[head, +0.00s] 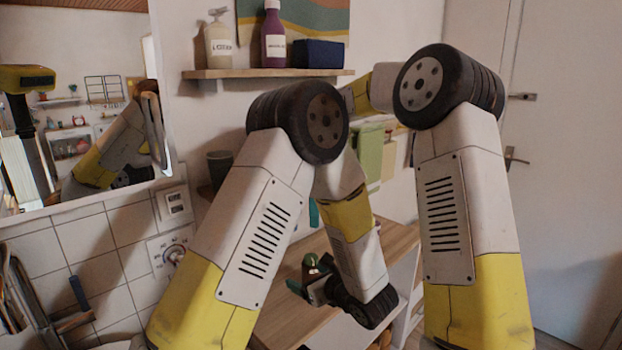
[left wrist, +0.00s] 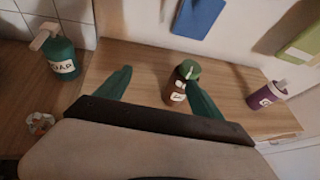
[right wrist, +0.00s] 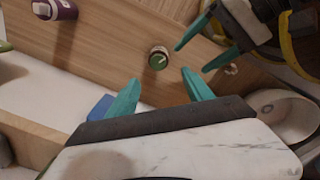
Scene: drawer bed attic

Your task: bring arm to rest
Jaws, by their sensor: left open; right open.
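My left gripper (head: 308,288) is low over the wooden counter in the head view, with its teal fingers apart. In the left wrist view the open left gripper (left wrist: 155,92) has a dark bottle with a green cap (left wrist: 177,88) ahead, close to its right finger; I cannot tell whether they touch. The bottle (head: 311,264) also shows in the head view. In the right wrist view my right gripper (right wrist: 160,92) is open and empty, with the bottle's green cap (right wrist: 158,59) beyond its fingertips. In the head view the right gripper is hidden behind my left arm.
A wall shelf (head: 265,74) holds two bottles and a dark blue box (head: 318,54). A white basin (right wrist: 285,112) lies at right in the right wrist view.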

